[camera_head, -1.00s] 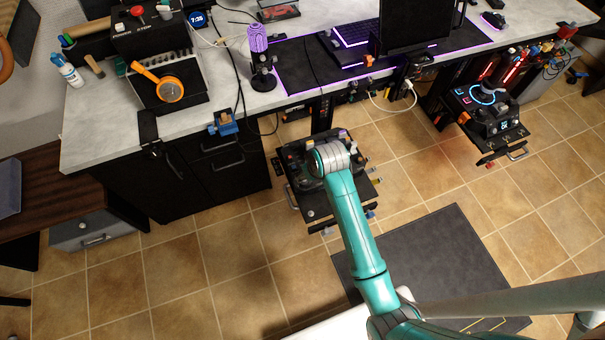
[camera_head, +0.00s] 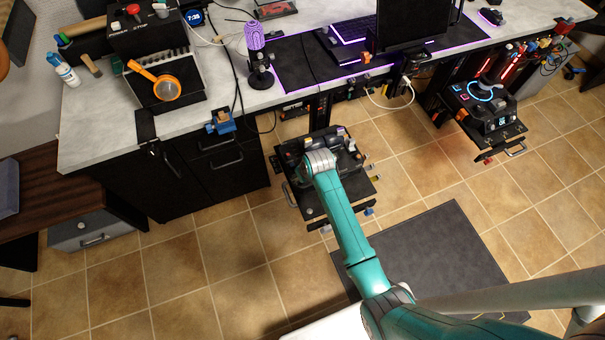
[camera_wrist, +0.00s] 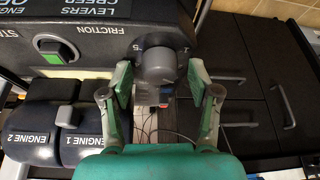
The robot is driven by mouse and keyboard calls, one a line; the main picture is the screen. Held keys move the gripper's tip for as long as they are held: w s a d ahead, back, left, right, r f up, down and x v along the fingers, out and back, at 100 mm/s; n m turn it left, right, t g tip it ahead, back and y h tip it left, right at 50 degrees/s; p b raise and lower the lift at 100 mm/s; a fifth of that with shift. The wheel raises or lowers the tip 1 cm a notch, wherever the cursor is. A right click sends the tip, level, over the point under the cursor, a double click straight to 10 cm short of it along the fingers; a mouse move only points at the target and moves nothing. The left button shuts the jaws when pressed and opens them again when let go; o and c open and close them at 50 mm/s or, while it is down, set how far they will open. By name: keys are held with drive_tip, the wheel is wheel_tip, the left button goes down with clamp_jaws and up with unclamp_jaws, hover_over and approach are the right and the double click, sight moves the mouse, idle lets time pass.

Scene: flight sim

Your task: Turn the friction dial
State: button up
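In the wrist view, a round grey dial (camera_wrist: 158,65) sits on the end of a dark throttle unit, with a small white mark beside it. The word FRICTION is printed left of it, near a green-lit switch (camera_wrist: 62,50). My gripper (camera_wrist: 159,78) is open, with its green fingers on the left and right of the dial. I cannot tell whether either finger touches it. In the head view, the throttle unit (camera_head: 345,143) stands on a dark tray under the desk. My arm's wrist covers part of it and hides my fingers and the dial.
Two engine levers (camera_wrist: 35,125) are at the lower left in the wrist view. Black drawers (camera_wrist: 260,85) lie to the right. In the head view, the desk (camera_head: 110,140) overhangs behind the tray, and another control unit (camera_head: 490,105) is at the right.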

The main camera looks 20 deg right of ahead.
drive_tip(key=c, duration=1)
drive_tip(key=shift+o, duration=0.2)
drive_tip(key=shift+m, duration=0.3)
drive_tip(key=m+h, duration=0.2)
drive_tip(key=m, duration=0.3)
drive_tip(key=shift+a, duration=0.15)
drive_tip(key=m+g+h, duration=0.1)
drive_tip(key=m, duration=0.2)
drive_tip(key=m+h, duration=0.1)
drive_tip(key=m, duration=0.2)
drive_tip(key=shift+a+g, duration=0.1)
drive_tip(key=shift+g, duration=0.3)
drive_tip(key=shift+m, duration=0.3)
drive_tip(key=o, duration=1.1)
drive_tip(key=shift+o, duration=0.2)
